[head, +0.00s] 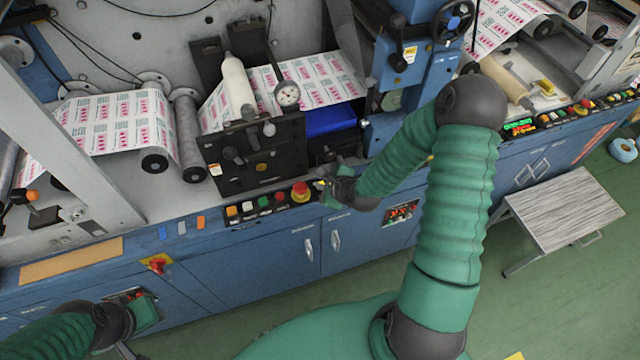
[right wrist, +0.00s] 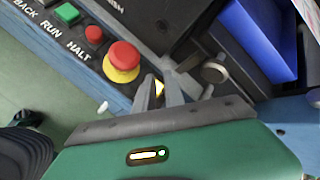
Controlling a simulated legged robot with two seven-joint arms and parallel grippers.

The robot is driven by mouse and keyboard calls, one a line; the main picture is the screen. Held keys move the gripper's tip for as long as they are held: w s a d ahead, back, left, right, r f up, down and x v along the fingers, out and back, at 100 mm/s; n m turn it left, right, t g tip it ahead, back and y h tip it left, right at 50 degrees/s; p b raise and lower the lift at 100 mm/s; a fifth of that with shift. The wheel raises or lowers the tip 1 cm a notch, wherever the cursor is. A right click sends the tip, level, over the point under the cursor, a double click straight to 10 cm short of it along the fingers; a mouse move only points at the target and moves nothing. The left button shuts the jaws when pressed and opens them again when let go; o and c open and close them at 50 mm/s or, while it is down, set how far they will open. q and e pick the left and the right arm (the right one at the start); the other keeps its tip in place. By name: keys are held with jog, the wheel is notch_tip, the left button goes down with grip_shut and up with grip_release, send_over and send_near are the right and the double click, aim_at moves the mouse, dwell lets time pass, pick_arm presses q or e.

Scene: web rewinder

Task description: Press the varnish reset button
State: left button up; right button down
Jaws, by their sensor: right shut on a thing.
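My right gripper (head: 325,187) is at the right end of the button row on the rewinder's front edge, just right of the red mushroom button. In the right wrist view its fingers (right wrist: 163,90) are close together around a small yellow part (right wrist: 158,87), mostly hidden between them. The red mushroom button (right wrist: 121,61) on its yellow base is beside the fingers, apart from them. I cannot read any varnish reset label; what is under the fingers is hidden. My left gripper (head: 125,348) is low at the left, partly cut off, its fingers unclear.
Green (right wrist: 67,13) and red (right wrist: 94,33) buttons with RUN and HALT labels are left of the mushroom button. A black bracket with a dial gauge (head: 288,94) stands behind the row. A blue bin (head: 330,120) is behind the right gripper. A grey-topped stool (head: 565,208) stands right.

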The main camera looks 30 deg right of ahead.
jog(key=shift+s+f, duration=0.5)
jog(key=shift+f, duration=0.2)
jog(key=shift+w+d+r+p, duration=0.2)
jog(key=shift+d+r+p, duration=0.15)
jog(key=shift+r+p, duration=0.25)
jog(key=shift+w+d, duration=0.2)
jog(key=shift+w+r+p, duration=0.1)
jog(key=shift+r+p, duration=0.35)
jog(key=shift+p, duration=0.15)
jog(key=r+p, duration=0.4)
jog(key=shift+d+r, duration=0.3)
jog(key=shift+d, duration=0.1)
jog(key=shift+w+a+f, duration=0.1)
jog(key=shift+w+a, duration=0.05)
jog(key=shift+a, duration=0.25)
